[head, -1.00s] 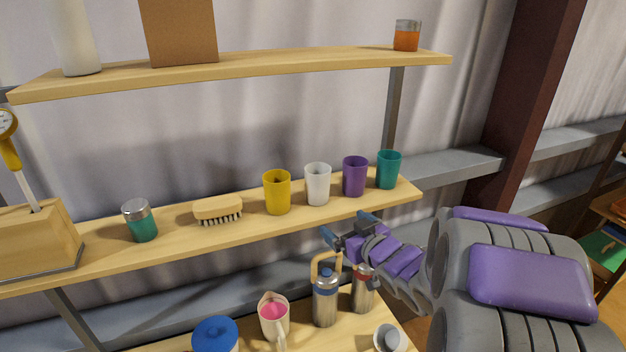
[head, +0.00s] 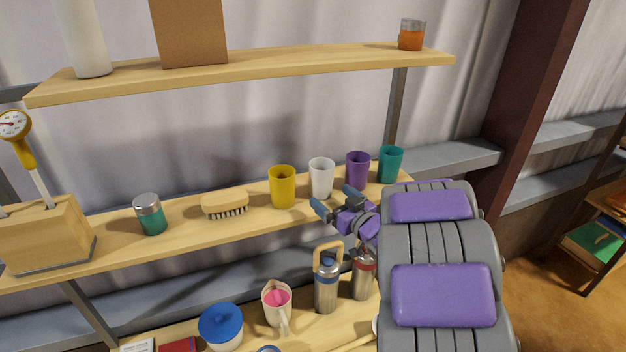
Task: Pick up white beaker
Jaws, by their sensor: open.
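The white beaker (head: 321,178) stands upright on the middle shelf, between a yellow beaker (head: 283,187) on its left and a purple beaker (head: 357,170) on its right. A teal beaker (head: 390,164) stands at the right end of the row. My gripper (head: 333,201) is open and empty, with its blue fingertips just in front of and below the white beaker in the picture. I cannot tell whether a fingertip touches the shelf edge. The white beaker is almost fully visible.
A brush (head: 225,204), a teal jar (head: 150,214) and a wooden block (head: 46,237) stand left on the middle shelf (head: 185,230). Below are steel bottles (head: 326,284), a pitcher (head: 277,302) and a blue-lidded pot (head: 221,325). The upper shelf (head: 270,66) overhangs behind.

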